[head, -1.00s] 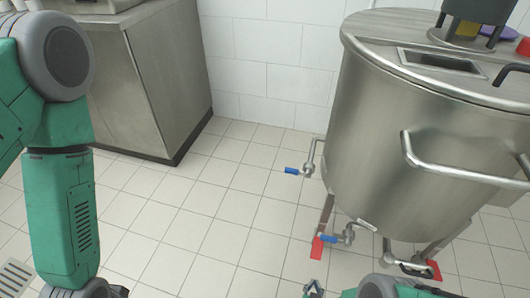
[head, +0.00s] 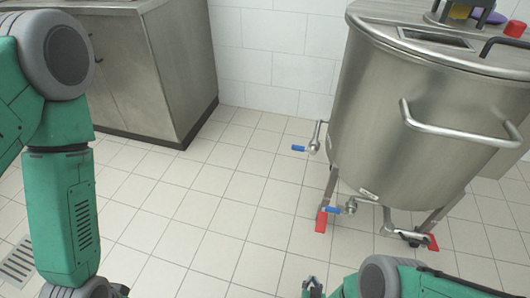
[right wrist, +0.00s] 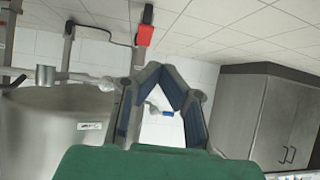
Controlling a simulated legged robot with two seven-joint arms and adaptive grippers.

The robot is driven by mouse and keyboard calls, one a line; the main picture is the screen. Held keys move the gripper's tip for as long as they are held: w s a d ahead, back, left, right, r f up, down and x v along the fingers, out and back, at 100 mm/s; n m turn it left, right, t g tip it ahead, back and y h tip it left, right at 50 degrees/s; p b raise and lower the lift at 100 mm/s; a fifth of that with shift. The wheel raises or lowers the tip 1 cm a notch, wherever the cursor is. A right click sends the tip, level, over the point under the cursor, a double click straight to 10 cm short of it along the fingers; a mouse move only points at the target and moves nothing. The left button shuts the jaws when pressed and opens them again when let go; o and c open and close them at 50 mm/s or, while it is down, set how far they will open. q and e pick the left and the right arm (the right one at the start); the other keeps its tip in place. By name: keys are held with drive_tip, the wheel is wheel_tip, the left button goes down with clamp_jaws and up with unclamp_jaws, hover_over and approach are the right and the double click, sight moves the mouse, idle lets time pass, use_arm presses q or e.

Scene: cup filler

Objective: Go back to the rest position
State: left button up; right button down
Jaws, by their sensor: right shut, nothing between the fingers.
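My right gripper (head: 312,288) shows small at the bottom edge of the head view, below the tank's legs. In the right wrist view the fingers of my right gripper (right wrist: 168,76) come together at the tips, shut with nothing between them. My right forearm (head: 405,280) lies along the bottom right of the head view. My left arm (head: 62,215) hangs down at the left side, green with grey joints. The left gripper is cut off below the frame.
A steel tank (head: 420,120) on legs with red feet stands at the right, with blue-handled valves (head: 299,148) facing left. A steel cabinet (head: 160,75) stands at the back left. Tiled floor (head: 225,205) between them is clear. A drain grate (head: 18,262) is at far left.

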drive_tip(key=s+d+r+n+g+y+b, duration=0.1)
drive_tip(key=s+d+r+n+g+b, duration=0.1)
drive_tip(key=s+d+r+g+b, duration=0.55)
drive_tip(key=s+d+r+n+g+y+b, duration=0.1)
drive_tip(key=s+d+r+g+b, duration=0.3)
drive_tip(key=s+r, duration=0.65)
wheel_tip(320, 180, up, 15)
drive_tip(key=d+t+p, duration=0.1)
drive_tip(key=p, duration=1.5)
drive_tip(key=shift+w+f, duration=0.15)
drive_tip(key=shift+w, duration=0.3)
drive_tip(key=shift+f, duration=0.1)
drive_tip(key=shift+s+d, duration=0.1)
